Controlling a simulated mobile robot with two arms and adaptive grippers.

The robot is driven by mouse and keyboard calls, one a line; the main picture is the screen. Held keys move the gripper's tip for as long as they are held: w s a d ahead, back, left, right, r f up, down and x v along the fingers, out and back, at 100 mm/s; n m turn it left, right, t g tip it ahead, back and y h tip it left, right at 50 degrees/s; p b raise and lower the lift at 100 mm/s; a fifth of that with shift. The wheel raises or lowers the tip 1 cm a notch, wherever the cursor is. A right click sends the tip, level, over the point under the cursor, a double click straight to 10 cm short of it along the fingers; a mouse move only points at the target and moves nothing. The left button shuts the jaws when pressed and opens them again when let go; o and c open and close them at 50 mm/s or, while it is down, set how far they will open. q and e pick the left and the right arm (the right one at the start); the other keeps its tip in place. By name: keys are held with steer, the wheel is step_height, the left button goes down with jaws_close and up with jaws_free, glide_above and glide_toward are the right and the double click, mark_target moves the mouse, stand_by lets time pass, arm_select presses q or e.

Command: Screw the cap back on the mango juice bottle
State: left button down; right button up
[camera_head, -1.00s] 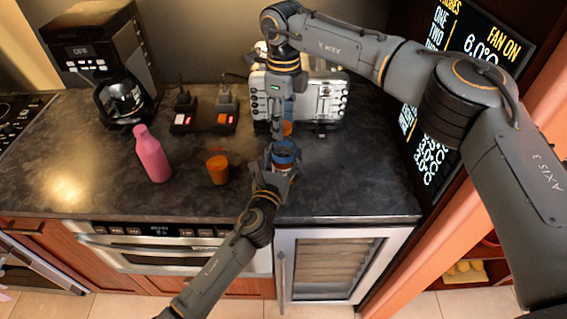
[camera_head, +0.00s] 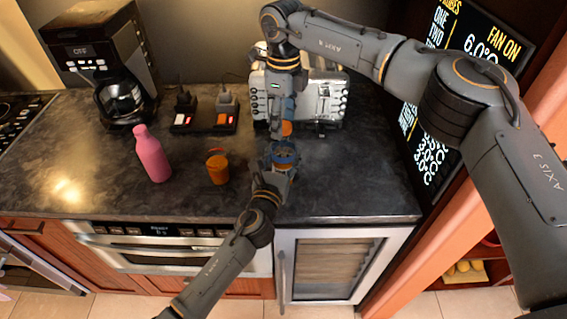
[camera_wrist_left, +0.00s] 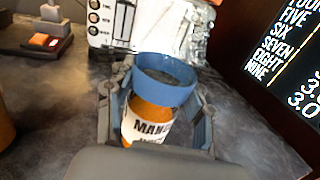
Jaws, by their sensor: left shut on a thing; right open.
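The mango juice bottle (camera_wrist_left: 147,121) is orange with a white label, seen upright but slightly tilted in the left wrist view. A wide blue cap (camera_wrist_left: 165,80) with a dark hollow-looking top sits over its upper end; I cannot tell how tightly it is seated. The blue cap also shows in the head view (camera_head: 285,152). My left gripper (camera_wrist_left: 158,120) is shut around the bottle, a finger on each side. My right gripper (camera_head: 286,128) is open just above and behind the cap, with a small gap visible; its fingertips are partly unclear.
A pink bottle (camera_head: 152,155) and an orange container (camera_head: 217,168) stand on the dark counter to the left. A silver appliance (camera_head: 322,98) stands behind my right gripper. The counter right of the bottle is clear.

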step_height(320, 180, up, 12)
steer(key=shift+f, duration=0.15)
stand_by(0.3)
arm_select(q)
steer(key=shift+c, duration=2.2)
jaws_free()
steer(key=shift+s, duration=0.1)
steer(key=v, duration=1.1)
steer(key=shift+s+a, duration=0.2)
steer(key=shift+s, duration=0.2)
steer(key=shift+f, duration=0.1)
arm_select(e)
steer(key=shift+f, duration=0.1)
